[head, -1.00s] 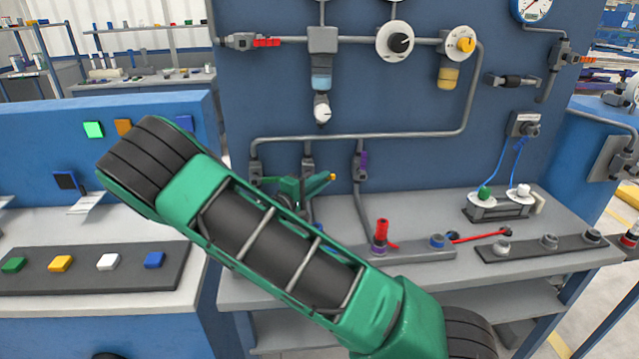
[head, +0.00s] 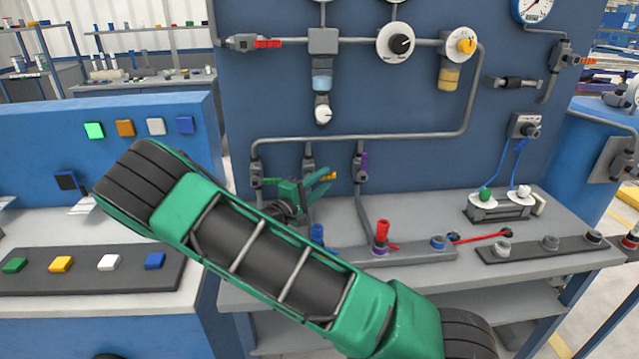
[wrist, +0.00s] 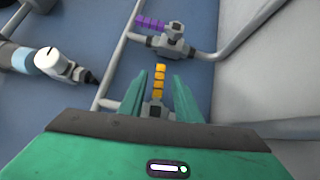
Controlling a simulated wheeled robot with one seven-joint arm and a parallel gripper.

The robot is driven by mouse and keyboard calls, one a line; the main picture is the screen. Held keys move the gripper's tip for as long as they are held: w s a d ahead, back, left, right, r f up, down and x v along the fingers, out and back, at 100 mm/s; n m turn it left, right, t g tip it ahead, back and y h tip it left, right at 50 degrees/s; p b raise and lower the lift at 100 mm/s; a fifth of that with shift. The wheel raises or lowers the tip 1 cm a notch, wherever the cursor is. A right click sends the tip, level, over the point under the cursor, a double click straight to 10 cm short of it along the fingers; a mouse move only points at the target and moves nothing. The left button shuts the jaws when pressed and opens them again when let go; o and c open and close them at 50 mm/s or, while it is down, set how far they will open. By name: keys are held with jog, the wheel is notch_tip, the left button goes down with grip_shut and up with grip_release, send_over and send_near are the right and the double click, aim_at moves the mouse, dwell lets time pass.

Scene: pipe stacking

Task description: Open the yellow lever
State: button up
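The yellow lever (wrist: 160,78) stands up from its grey valve (wrist: 157,108) between the two green fingers of my gripper (wrist: 160,85) in the wrist view. The fingers are apart, with a gap on each side of the lever, so my gripper is open around it. In the head view, my gripper (head: 317,185) is in front of the lower pipes of the blue panel, and the lever's yellow tip (head: 329,177) shows at the fingers. The valve body is largely hidden there by my gripper.
A purple valve handle (head: 362,162) is just right of my gripper; it also shows in the wrist view (wrist: 150,22). A green handle (head: 271,181) is to the left. A red upright part (head: 383,232) and a blue connector (head: 317,234) stand on the bench below.

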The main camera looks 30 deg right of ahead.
jog(key=v, duration=1)
jog(key=shift+a, duration=0.4)
